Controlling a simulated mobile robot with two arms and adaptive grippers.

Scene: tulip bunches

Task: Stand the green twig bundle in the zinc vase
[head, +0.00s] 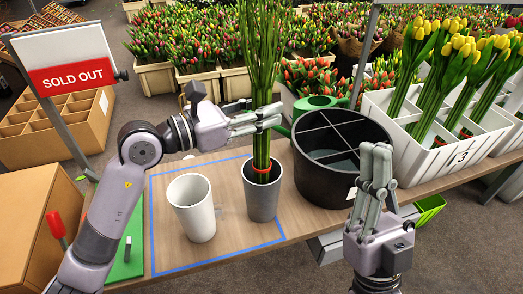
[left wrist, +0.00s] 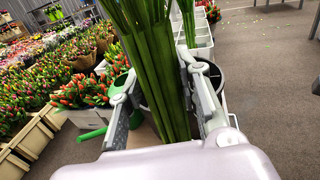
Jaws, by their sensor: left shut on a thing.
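The green twig bundle (head: 262,60) is long and upright, with a red band near its lower end. That lower end is inside the mouth of the grey zinc vase (head: 262,203), and its bottom is hidden by the vase wall. My left gripper (head: 268,118) is shut on the bundle above the vase rim. In the left wrist view the bundle (left wrist: 158,75) runs between the two fingers. My right gripper (head: 376,150) points up in front of the black bucket, away from the bundle; its finger gap is unclear.
A white vase (head: 192,208) stands left of the zinc vase, inside a blue outline on the wooden table (head: 225,235). A divided black bucket (head: 325,178) stands close on the right, with a green watering can (head: 312,104) behind. A white crate (head: 425,150) holds yellow tulips.

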